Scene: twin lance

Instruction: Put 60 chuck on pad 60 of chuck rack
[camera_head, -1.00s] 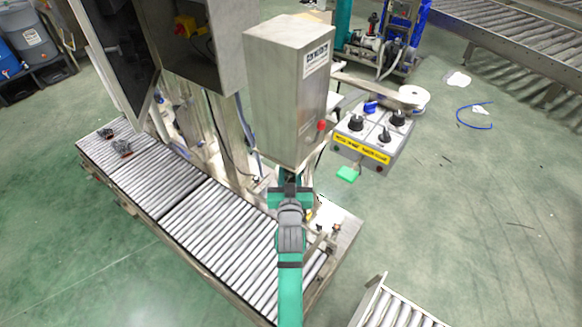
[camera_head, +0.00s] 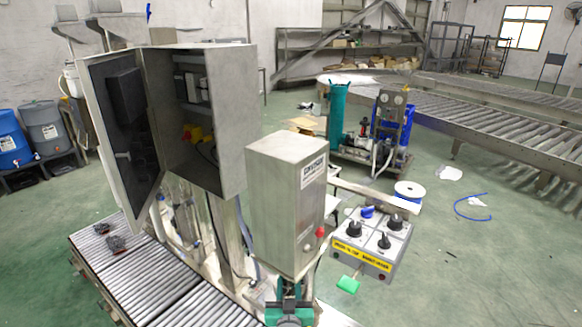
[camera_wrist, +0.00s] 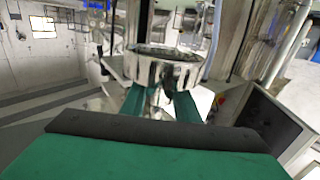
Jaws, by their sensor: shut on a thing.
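In the wrist view, a shiny round metal piece (camera_wrist: 163,66), which looks like the chuck, sits upright between the green fingers of my gripper (camera_wrist: 160,104). The gripper is shut on it. No "60" mark is readable on it. In the head view, my gripper (camera_head: 290,300) is at the bottom edge, below and in front of the grey control box. The chuck cannot be made out there. I cannot identify the chuck rack or pad 60 in either view.
A grey box with a red button (camera_head: 287,205) stands just above my gripper. A knob panel (camera_head: 372,243) is to its right. An open cabinet (camera_head: 200,115) and roller conveyor (camera_head: 115,262) are left.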

